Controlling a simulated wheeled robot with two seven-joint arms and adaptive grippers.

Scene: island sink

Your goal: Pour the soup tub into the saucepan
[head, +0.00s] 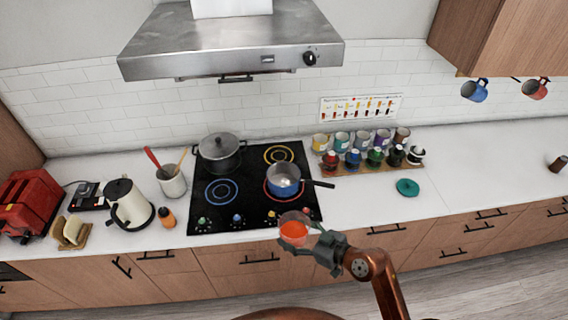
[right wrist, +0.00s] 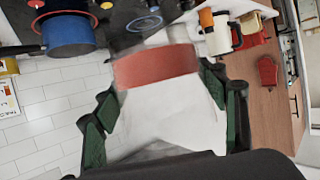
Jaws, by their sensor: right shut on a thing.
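The soup tub (head: 294,231) is a clear container with orange-red soup in it. My right gripper (head: 312,241) is shut on it and holds it in front of the cooktop's front edge. The right wrist view shows the tub (right wrist: 165,118) between the green-padded fingers of the gripper (right wrist: 160,100), with a red soup band. The saucepan (head: 283,188) is blue, with a dark handle pointing right, on the red-ringed front-right burner. It also shows in the right wrist view (right wrist: 68,36). The tub is nearer to me than the saucepan, apart from it. My left gripper is not in view.
A lidded grey pot (head: 219,152) stands on the back-left burner. A rack with several mugs and coloured jars (head: 375,157) is right of the cooktop (head: 250,220). A steel hood (head: 230,45) hangs above.

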